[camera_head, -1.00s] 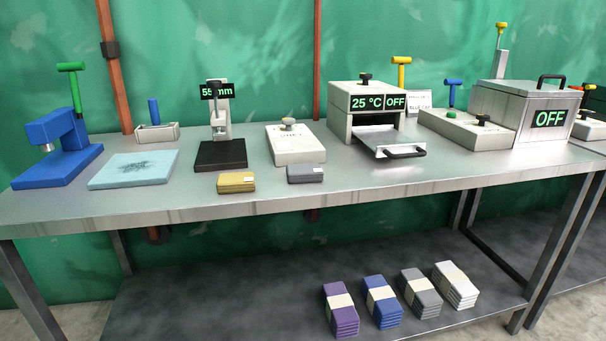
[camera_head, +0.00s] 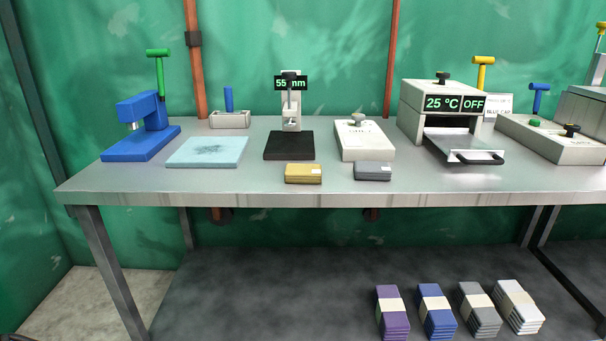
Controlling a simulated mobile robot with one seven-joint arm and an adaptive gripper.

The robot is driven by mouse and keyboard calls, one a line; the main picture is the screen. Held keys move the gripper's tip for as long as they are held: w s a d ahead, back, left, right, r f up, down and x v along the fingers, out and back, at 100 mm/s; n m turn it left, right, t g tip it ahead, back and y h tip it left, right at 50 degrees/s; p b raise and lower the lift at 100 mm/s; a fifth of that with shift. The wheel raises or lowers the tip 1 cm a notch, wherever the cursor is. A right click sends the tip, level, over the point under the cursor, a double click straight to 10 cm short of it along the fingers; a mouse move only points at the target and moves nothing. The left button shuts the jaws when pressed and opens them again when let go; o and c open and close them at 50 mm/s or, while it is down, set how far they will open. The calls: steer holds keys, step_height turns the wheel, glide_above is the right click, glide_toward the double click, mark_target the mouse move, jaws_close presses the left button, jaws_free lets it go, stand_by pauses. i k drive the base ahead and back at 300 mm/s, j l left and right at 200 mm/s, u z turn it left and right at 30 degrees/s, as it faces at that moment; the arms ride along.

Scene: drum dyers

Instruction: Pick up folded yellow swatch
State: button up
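The folded yellow swatch (camera_head: 303,173) lies flat near the front edge of the metal table, just in front of a black plate. My gripper is not in view.
The metal table (camera_head: 240,186) holds a blue press (camera_head: 146,128), a pale blue pad (camera_head: 207,151), a black-based gauge (camera_head: 289,146), a white box (camera_head: 364,140) and an oven reading 25 °C OFF (camera_head: 440,108). Banded stacks, including a purple one (camera_head: 392,312), sit on the lower shelf.

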mark_target(294, 173)
steer(key=i+l+u, duration=0.1)
steer(key=l, duration=0.25)
steer(key=i+l+u, duration=0.1)
steer(key=i+l, duration=0.15)
steer(key=i+l+u, duration=0.15)
steer(key=l, duration=0.3)
steer(key=i+l+u, duration=0.1)
steer(key=l, duration=0.25)
steer(key=i+l+u, duration=0.1)
steer(key=l, duration=0.3)
steer(key=i+l+u, duration=0.1)
steer(key=l, duration=0.3)
